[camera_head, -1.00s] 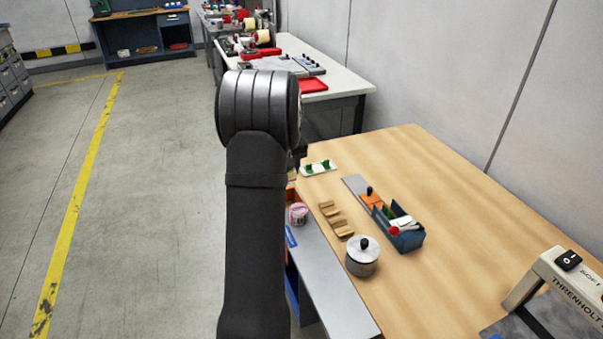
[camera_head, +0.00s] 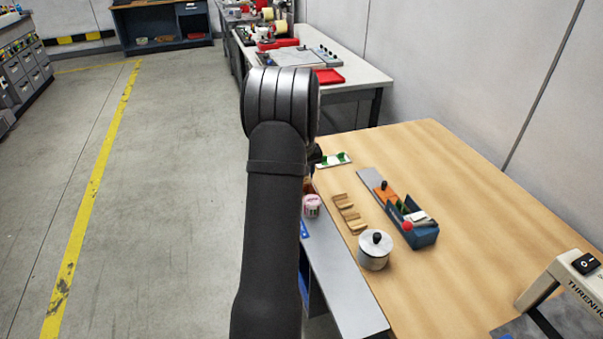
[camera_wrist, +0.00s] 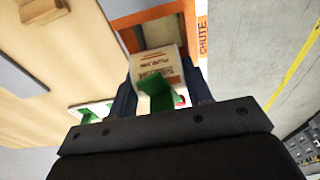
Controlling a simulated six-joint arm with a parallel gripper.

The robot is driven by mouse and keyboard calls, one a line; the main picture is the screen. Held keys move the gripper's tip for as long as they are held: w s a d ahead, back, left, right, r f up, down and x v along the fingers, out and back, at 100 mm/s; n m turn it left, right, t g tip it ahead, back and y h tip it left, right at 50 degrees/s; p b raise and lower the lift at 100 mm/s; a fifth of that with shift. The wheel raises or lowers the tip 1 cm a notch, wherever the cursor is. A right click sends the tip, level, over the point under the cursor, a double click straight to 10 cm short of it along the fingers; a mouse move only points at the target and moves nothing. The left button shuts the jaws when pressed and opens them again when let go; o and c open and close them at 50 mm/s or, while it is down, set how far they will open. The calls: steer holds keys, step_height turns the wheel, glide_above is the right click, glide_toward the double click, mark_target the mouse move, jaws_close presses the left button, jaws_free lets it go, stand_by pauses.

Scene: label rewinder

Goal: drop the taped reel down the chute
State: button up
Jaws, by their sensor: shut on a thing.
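My gripper (camera_wrist: 158,88) is shut on the taped reel (camera_wrist: 160,65) in the wrist view. The reel is pale with brown print, and a green piece (camera_wrist: 157,94) shows on its near side between the fingers. The chute's orange frame (camera_wrist: 160,14), marked "CHUTE" on its right side, lies just beyond the reel. The reel overlaps the near part of the frame's opening in the picture; its height above it is unclear.
A white tray with green pieces (camera_head: 333,160) sits at the bench's far left corner. The wooden rack (camera_head: 348,214), lidded metal pot (camera_head: 375,250) and blue bin (camera_head: 412,232) stand along the left side. The bench's right middle is clear.

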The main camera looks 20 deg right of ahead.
steer(key=o, duration=0.8)
step_height(320, 180, up, 17)
steer(key=s, duration=0.2)
steer(key=shift+s+r, duration=0.15)
steer(key=shift+s, duration=0.2)
steer(key=w+f, duration=0.1)
steer(key=f, duration=1)
steer(key=w+f, duration=0.1)
steer(key=f, duration=0.5)
steer(key=shift+w+f, duration=0.15)
steer(key=shift+w, duration=0.15)
steer(key=shift+r, duration=0.45)
